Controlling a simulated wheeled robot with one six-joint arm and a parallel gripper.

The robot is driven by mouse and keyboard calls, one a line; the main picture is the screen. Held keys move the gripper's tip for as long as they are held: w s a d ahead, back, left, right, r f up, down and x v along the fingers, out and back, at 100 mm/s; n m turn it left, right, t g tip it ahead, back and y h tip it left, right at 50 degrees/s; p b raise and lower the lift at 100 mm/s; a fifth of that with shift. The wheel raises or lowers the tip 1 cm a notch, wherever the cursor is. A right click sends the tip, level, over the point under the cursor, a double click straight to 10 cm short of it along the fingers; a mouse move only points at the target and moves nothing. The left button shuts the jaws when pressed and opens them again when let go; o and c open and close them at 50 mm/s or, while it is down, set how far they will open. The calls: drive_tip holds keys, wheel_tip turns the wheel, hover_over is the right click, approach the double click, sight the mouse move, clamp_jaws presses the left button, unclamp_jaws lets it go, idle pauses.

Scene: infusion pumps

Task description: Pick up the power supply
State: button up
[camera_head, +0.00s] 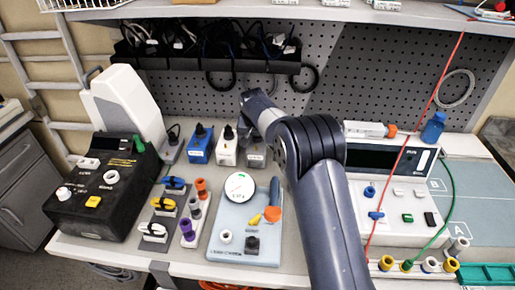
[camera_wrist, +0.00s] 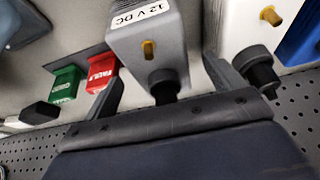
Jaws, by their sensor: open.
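The power supply is a grey box labelled "12 V DC" (camera_wrist: 145,38), with a brass stud and a black plug on its near face in the wrist view. In the head view a grey box (camera_head: 256,155) shows partly behind my arm, to the right of a white box. My gripper (camera_wrist: 165,85) is open, with one finger on each side of the grey box's near end. I cannot tell whether either finger touches it. In the head view my forearm and wrist hide the gripper's fingers.
A white box (camera_wrist: 240,25) stands close beside the right finger, with a blue box (camera_head: 200,146) beyond it. Red (camera_wrist: 101,70) and green (camera_wrist: 66,83) labelled blocks lie near the left finger. A pegboard (camera_head: 340,60) rises behind. A dial plate (camera_head: 222,205) lies in front.

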drive_tip(key=shift+p+x, duration=0.35)
drive_tip(key=shift+x, duration=1.35)
drive_tip(key=shift+c, duration=0.3)
drive_tip(key=c, duration=1.4)
drive_tip(key=shift+w+r, duration=0.1)
